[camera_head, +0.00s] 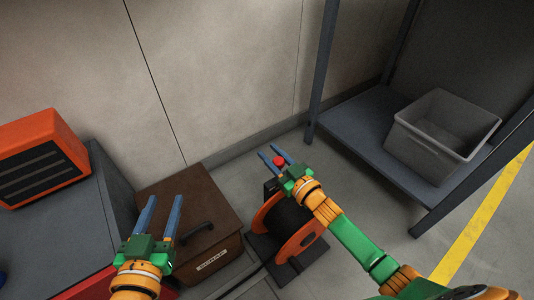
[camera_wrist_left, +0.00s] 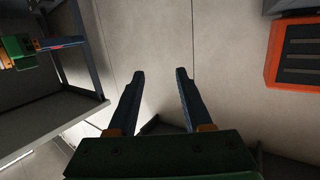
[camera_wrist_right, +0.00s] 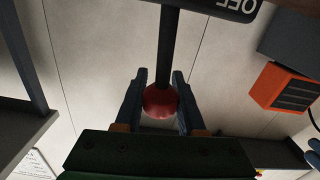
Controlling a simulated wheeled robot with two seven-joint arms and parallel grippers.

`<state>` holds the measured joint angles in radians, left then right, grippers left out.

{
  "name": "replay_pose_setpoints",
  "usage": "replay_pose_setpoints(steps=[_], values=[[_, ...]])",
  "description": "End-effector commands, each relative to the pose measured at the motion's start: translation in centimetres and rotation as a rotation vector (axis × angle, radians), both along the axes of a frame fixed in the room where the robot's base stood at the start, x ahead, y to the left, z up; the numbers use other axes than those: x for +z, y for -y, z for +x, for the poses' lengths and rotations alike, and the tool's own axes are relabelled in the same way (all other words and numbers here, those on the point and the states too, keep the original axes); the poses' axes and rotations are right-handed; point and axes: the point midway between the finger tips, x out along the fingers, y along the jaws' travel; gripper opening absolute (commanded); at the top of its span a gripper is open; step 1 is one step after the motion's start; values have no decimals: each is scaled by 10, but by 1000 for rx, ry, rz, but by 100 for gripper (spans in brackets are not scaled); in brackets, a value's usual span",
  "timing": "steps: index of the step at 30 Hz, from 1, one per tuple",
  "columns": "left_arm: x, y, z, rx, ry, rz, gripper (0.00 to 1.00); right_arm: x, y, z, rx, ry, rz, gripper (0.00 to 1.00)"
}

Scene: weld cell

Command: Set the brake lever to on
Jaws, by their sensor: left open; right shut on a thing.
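The brake lever is a dark rod with a red ball knob; the knob (camera_head: 280,161) shows in the head view above the cable reel. In the right wrist view the red knob (camera_wrist_right: 160,101) sits between the fingers of my right gripper (camera_wrist_right: 153,95), which is shut on it. The rod (camera_wrist_right: 168,45) runs from the knob to a dark plate marked OFF (camera_wrist_right: 232,8). An ON mark is not visible. In the head view my right gripper (camera_head: 276,157) is at the knob. My left gripper (camera_head: 160,215) is open and empty above the brown box.
The reel (camera_head: 290,228) has orange flanges and stands on the floor. A brown box (camera_head: 187,200) with a black handle stands left of it. An orange unit (camera_head: 40,155) sits on a grey cabinet. A grey bin (camera_head: 440,135) stands on a shelf (camera_head: 365,125) at right.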

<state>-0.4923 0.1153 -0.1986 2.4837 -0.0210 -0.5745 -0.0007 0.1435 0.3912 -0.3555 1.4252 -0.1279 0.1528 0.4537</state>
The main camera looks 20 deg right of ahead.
Motion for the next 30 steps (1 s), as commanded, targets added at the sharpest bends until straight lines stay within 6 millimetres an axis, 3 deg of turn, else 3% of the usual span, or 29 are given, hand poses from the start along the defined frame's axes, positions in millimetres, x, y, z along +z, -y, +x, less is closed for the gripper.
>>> replay_pose_setpoints(steps=[4,9,18,30], values=[[-37,-8,-13,15,-209,41,50,2,10,4,-1,-42,107,0],[-60,-13,-25,23,-332,66,50,-1,20,7,-2,-91,242,0],[-64,-14,-27,25,-350,70,50,-6,29,10,-1,-153,416,0],[-62,-13,-26,24,-339,66,50,-9,31,11,0,-184,503,0]])
